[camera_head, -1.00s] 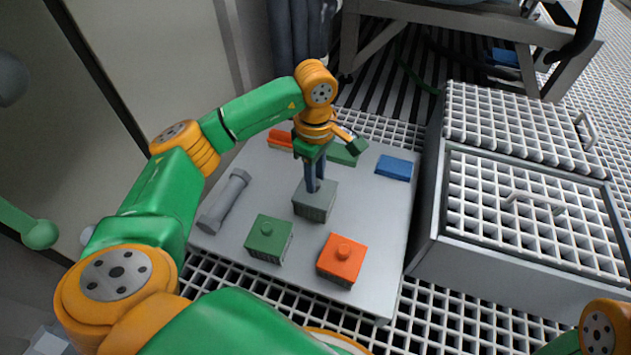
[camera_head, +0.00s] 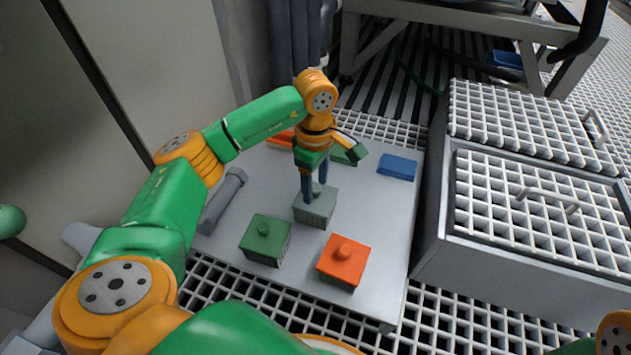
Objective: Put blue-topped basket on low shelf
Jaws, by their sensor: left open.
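My left gripper (camera_head: 315,188) points down over the grey-topped basket (camera_head: 314,208), its fingers apart on either side of the top knob. The basket rests on the grey plate. A flat blue piece (camera_head: 397,167) lies at the plate's back right, clear of the gripper; whether it is a basket's top I cannot tell. Another small blue object (camera_head: 507,60) shows at the upper right by the metal frame (camera_head: 440,17), partly hidden. I cannot make out a blue-topped basket for certain, nor which surface is the low shelf. My right gripper is out of view.
A green-topped basket (camera_head: 266,240) and an orange-topped basket (camera_head: 343,262) stand in front on the plate (camera_head: 385,235). A large box with gridded lids (camera_head: 540,215) stands right.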

